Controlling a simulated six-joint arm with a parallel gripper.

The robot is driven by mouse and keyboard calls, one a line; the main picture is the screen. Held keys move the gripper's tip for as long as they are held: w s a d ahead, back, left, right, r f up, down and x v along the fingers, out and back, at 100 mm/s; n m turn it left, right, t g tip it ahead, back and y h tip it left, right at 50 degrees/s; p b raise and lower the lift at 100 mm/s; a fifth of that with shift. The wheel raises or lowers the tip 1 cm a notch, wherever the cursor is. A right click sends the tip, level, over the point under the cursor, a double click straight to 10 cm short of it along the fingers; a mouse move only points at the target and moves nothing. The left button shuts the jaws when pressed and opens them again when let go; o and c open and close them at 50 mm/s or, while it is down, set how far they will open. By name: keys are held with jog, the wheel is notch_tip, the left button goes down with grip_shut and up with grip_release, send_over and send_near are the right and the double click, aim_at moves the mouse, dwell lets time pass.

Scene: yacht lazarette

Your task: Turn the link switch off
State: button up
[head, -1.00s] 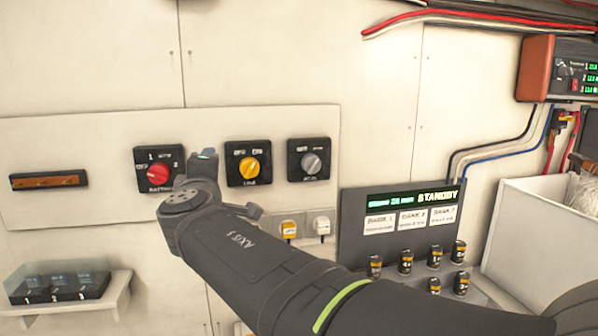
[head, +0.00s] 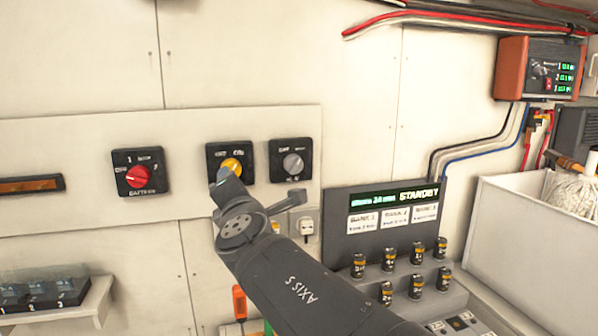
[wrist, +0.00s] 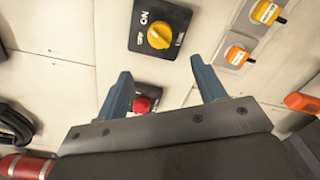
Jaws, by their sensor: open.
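The link switch is a black square plate with a yellow rotary knob (head: 233,165) on the wall panel, between the red and grey knobs. My gripper (head: 225,178) is in front of its lower part and hides the label below the knob. In the wrist view the yellow knob (wrist: 159,36) lies just beyond the fingertips, with the word ON upside down beside it. My gripper (wrist: 160,68) is open and empty, its two blue fingers apart and not visibly touching the knob. The knob's exact setting is hard to read.
A red battery knob (head: 138,177) is left of the link switch and a grey knob (head: 293,164) is right. A console (head: 335,236) reading STANDBY, several small cylinders and a white bin (head: 510,228) stand at right. The wall above the switches is clear.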

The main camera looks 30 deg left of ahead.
jog(key=x, duration=1.2)
jog(key=c, duration=1)
jog(key=shift+n, duration=0.4)
jog(key=n, duration=1.1)
